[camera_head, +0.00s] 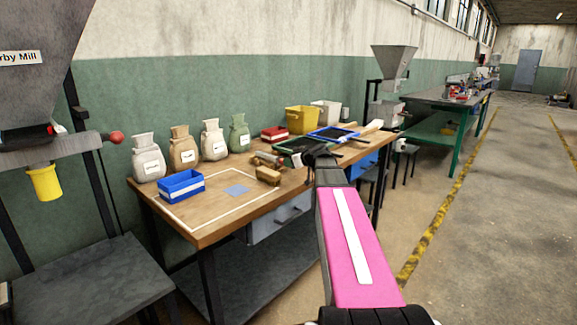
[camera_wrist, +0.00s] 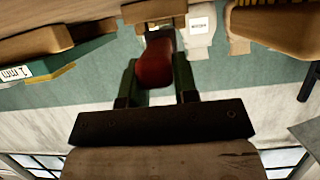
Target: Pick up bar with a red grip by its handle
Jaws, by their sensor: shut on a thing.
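The red grip of the bar (camera_wrist: 155,64) shows in the wrist view between the two dark fingers of my gripper (camera_wrist: 157,88). My gripper is shut on this grip. The rest of the bar is hard to make out beyond the grip. In the head view my gripper (camera_head: 319,153) is a small dark shape at the far end of my pink arm, over the right part of the wooden table (camera_head: 225,208). The held grip cannot be made out clearly there.
Several sacks (camera_head: 212,141) stand along the wall side of the table. A blue bin (camera_head: 181,186) and a wooden block (camera_head: 268,175) stand in front.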

